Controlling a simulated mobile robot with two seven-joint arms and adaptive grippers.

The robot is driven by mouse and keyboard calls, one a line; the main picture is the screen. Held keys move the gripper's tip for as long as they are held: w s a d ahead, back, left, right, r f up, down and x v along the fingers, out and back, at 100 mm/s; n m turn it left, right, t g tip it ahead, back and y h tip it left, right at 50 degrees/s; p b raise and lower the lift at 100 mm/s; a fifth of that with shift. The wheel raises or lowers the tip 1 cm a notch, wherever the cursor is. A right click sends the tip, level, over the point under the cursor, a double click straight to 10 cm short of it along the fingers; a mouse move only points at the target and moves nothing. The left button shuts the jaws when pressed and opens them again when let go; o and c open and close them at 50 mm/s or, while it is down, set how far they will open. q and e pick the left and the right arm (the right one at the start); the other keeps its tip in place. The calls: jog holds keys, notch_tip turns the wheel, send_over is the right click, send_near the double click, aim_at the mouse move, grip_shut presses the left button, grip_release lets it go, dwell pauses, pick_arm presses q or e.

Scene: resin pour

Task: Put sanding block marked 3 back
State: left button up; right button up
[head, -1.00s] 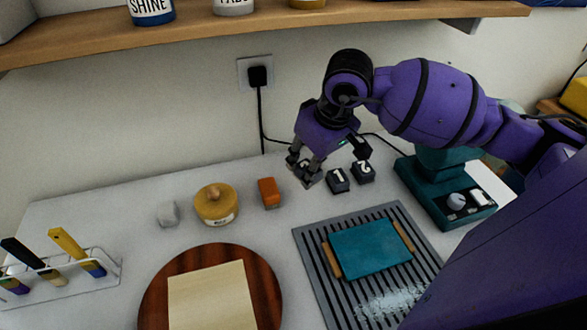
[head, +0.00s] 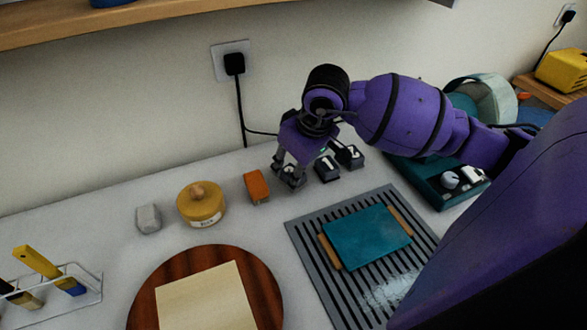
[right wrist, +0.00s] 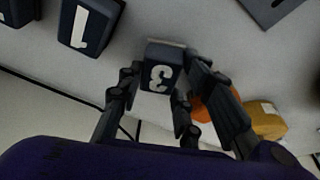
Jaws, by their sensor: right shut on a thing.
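The sanding block marked 3 (right wrist: 159,76) is dark with a pale numeral and sits between the fingers of my right gripper (head: 290,178) in the right wrist view. The gripper is shut on it. In the head view the fingers hide most of this block, low over the worktop; I cannot tell whether it touches the surface. The sanding block marked 1 (head: 327,168) stands just right of the gripper, apart from it, with the block marked 2 (head: 350,156) beyond it. Block 1 also shows in the right wrist view (right wrist: 86,28). My left gripper is not in view.
An orange block (head: 256,187), a yellow lidded tin (head: 201,208) and a grey block (head: 148,219) stand left of the gripper. A slatted grey mat (head: 308,235) with a teal tray (head: 366,239) lies in front. A round wooden board (head: 265,285) is front left.

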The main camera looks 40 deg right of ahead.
jog(key=o, duration=1.1)
jog(key=shift+r+p, duration=0.3)
jog(key=v, duration=1.1)
jog(key=shift+s+r, duration=0.2)
jog(key=shift+r, duration=0.1)
jog(key=shift+f, duration=0.1)
